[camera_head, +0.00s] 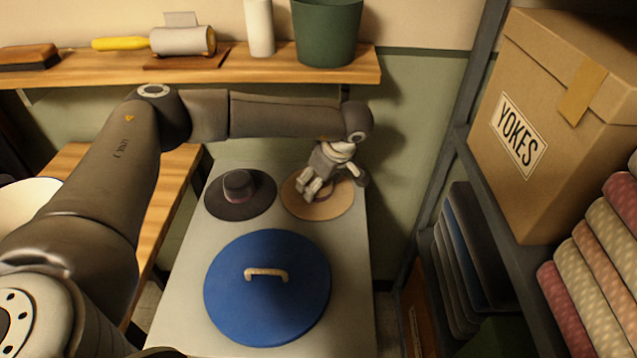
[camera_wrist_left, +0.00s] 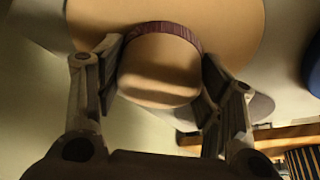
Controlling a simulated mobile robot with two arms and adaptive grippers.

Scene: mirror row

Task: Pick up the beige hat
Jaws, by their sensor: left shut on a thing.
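The beige hat (camera_head: 338,206) lies on the far right of the grey table, its wide brim flat and its crown mostly hidden under my left gripper (camera_head: 316,190). In the left wrist view, the hat's crown (camera_wrist_left: 158,80) with a dark reddish band stands between the two fingers of my left gripper (camera_wrist_left: 160,85). The fingers are shut on the crown from both sides. The brim still appears to be at table height; I cannot tell whether it touches the table. My right gripper is not in view.
A dark grey hat (camera_head: 255,203) lies left of the beige one. A blue disc with a rope-like handle (camera_head: 240,305) lies nearer on the grey table (camera_head: 355,320). A wooden shelf (camera_head: 350,75) runs behind my arm. A rack with a YOKES box (camera_head: 560,110) stands right.

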